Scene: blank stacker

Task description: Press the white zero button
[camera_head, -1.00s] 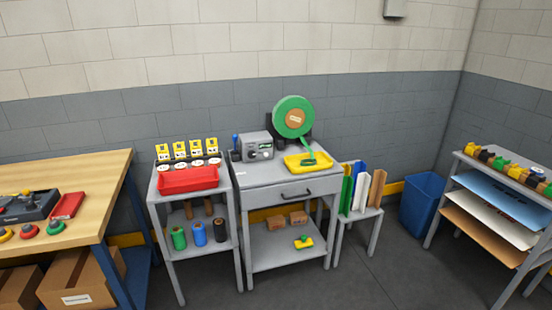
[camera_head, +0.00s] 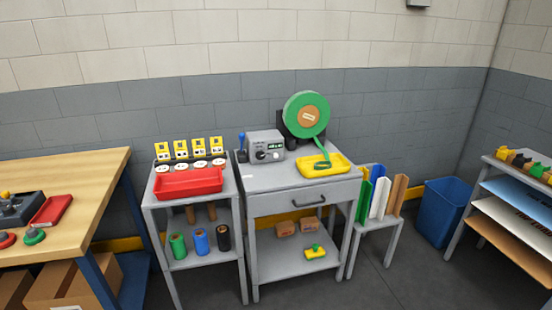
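A grey control box (camera_head: 265,146) stands on the grey drawer table (camera_head: 292,177), left of a large green reel (camera_head: 306,114). Neither of my grippers shows in the view.
A yellow tray (camera_head: 340,168) sits under the reel, and a blue-handled tool (camera_head: 241,141) left of the box. A grey stand with a red bin (camera_head: 188,183) is on the left. A wooden bench (camera_head: 85,184) is further left. A blue bin (camera_head: 443,209) stands right. Grey floor lies in front.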

